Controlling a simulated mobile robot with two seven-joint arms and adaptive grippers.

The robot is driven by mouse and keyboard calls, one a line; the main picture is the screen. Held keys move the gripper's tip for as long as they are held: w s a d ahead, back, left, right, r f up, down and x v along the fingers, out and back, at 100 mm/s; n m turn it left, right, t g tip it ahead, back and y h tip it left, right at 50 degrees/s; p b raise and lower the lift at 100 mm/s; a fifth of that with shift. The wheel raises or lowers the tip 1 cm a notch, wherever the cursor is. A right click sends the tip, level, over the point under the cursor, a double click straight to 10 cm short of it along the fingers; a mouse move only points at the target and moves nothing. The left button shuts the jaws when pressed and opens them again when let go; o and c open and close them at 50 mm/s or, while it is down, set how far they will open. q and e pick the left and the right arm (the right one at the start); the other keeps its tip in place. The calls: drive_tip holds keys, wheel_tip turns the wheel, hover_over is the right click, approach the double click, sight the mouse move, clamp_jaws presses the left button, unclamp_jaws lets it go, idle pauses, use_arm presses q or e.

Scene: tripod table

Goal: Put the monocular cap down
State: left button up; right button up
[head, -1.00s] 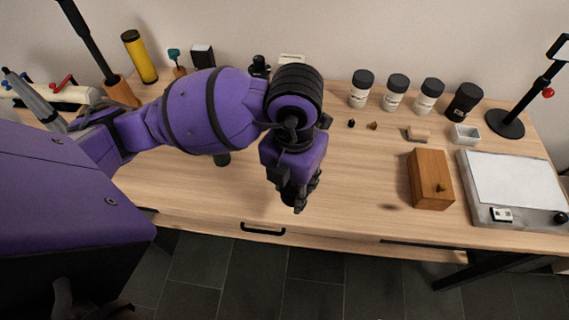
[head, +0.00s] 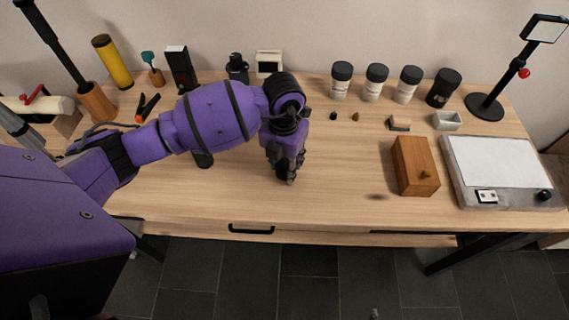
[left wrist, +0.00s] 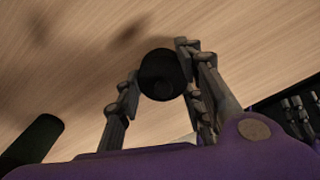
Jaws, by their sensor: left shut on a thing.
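My left gripper (head: 287,178) hangs over the middle front of the wooden table, fingers pointing down. In the left wrist view the left gripper (left wrist: 160,80) is shut on a round black cap, the monocular cap (left wrist: 162,75), with fingers on both sides of it. Bare tabletop shows behind the cap. In the head view the cap is hidden or too small to make out. A dark cylinder, possibly the monocular (head: 203,160), stands left of the gripper, partly behind my arm. Grey finger-like parts, perhaps my right gripper (left wrist: 298,112), show at the wrist view's right edge.
The tabletop (head: 330,190) is clear right of the gripper up to a wooden box (head: 412,168) and a flat grey device (head: 500,170). Several dark-lidded jars (head: 375,83) line the back. A yellow cylinder (head: 112,62) and an orange-handled tool (head: 147,107) are at left.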

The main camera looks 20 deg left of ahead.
sight(284, 161)
use_arm(q)
drive_tip(key=shift+f, duration=0.2)
drive_tip(key=shift+f, duration=0.2)
drive_tip(key=o, duration=0.8)
wheel_tip(284, 161, up, 12)
drive_tip(key=shift+r, duration=0.25)
